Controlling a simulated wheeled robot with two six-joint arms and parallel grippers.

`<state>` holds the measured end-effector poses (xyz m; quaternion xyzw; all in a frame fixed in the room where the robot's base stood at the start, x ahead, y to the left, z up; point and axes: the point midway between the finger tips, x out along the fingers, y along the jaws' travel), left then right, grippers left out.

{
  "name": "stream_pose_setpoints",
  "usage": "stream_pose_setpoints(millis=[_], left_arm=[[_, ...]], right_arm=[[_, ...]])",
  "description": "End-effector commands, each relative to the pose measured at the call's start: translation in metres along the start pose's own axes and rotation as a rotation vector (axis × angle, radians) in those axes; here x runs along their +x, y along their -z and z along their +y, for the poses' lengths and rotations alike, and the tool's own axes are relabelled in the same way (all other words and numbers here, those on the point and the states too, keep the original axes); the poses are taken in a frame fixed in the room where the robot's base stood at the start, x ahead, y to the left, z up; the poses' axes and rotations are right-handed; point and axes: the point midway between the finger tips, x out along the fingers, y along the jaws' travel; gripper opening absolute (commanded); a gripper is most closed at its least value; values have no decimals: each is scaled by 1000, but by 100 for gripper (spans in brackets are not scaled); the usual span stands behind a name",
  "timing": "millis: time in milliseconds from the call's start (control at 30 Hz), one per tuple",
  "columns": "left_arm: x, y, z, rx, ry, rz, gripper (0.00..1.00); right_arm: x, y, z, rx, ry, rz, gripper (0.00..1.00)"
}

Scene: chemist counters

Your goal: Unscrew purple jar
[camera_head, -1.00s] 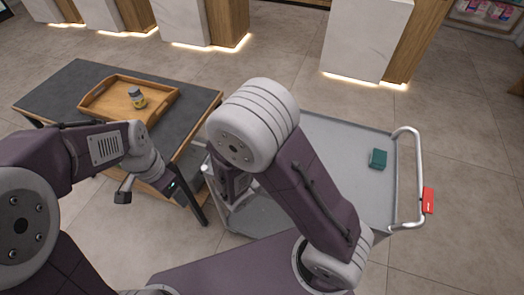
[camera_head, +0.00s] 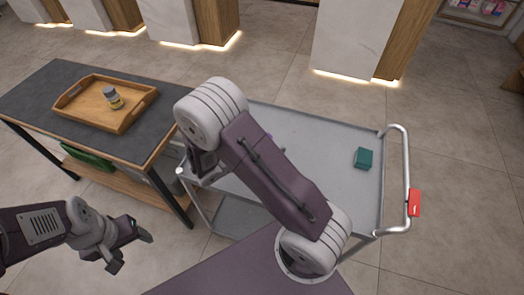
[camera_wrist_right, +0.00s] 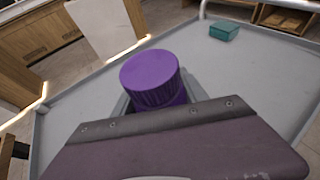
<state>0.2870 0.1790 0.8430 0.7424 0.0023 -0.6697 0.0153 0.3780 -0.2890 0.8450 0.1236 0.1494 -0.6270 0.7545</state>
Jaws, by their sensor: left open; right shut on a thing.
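The purple jar (camera_wrist_right: 152,78) with its ribbed purple lid shows in the right wrist view. It stands upright above the grey cart top. My right gripper (camera_wrist_right: 158,101) is shut on the jar below the lid; its fingers are mostly hidden. In the head view my right arm hides nearly all of the jar and the gripper. My left gripper (camera_head: 131,252) is open and empty. It hangs over the floor at the lower left of the head view, in front of the dark table and apart from the jar.
The grey cart (camera_head: 325,150) carries a small teal box (camera_head: 363,158), also in the right wrist view (camera_wrist_right: 224,31). A dark table (camera_head: 40,92) at left holds a wooden tray (camera_head: 85,112) with a small yellow-labelled jar (camera_head: 113,99).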

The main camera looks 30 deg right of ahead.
Motion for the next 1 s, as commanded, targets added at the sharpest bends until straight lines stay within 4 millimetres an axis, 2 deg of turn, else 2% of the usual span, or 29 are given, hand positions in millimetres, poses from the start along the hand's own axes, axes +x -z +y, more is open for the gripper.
stream_pose_setpoints(millis=[133,300,467,600,700,1000], left_arm=[[4,0,0,1,0,0,65],[6,0,0,1,0,0,65],[7,-1,0,1,0,0,65],[13,-1,0,1,0,0,65],[14,-2,0,1,0,0,65],[15,-2,0,1,0,0,65]], right_arm=[[7,15,26,1,0,-1,0],[11,22,41,0,0,0,0],[12,26,43,-2,0,0,0],[23,51,42,-4,1,-2,0],[26,60,42,-2,0,-1,0],[27,62,42,0,-1,0,0]])
